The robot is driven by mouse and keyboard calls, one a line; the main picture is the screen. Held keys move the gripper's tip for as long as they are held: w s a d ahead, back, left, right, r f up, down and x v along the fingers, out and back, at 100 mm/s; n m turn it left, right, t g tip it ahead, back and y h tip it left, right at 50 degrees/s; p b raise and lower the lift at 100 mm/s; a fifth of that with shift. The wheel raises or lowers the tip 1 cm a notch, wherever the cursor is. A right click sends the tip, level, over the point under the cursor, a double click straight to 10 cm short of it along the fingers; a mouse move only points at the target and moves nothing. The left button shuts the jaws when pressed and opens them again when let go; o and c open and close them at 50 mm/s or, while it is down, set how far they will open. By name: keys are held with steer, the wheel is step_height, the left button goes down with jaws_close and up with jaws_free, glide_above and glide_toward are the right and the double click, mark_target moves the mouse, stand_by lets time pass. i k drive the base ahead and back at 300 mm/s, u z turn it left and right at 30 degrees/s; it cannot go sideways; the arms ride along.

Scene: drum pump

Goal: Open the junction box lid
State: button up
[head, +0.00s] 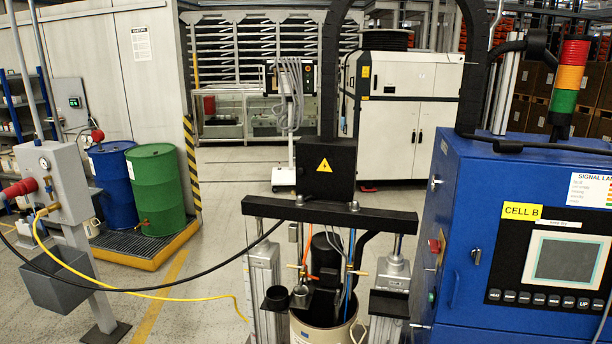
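The black junction box (325,185) stands upright on the dark crossbeam of the drum pump in the middle of the head view. Its front carries a yellow warning triangle. The lid looks shut, with no gap that I can make out; its hinge or latch is too small to tell. My gripper is not in view, and nothing covers the front of the box.
The black crossbeam (385,217) rests on two grey columns above an open drum (325,335). A blue control cabinet (455,230) stands close on the right. A black hose and a yellow hose (150,293) cross at left. Blue and green drums (157,190) stand behind on a pallet.

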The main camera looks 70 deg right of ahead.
mark_target(326, 171)
steer(key=k, duration=1.05)
steer(key=z, duration=0.5)
steer(key=i, duration=0.95)
steer(key=u, duration=0.05)
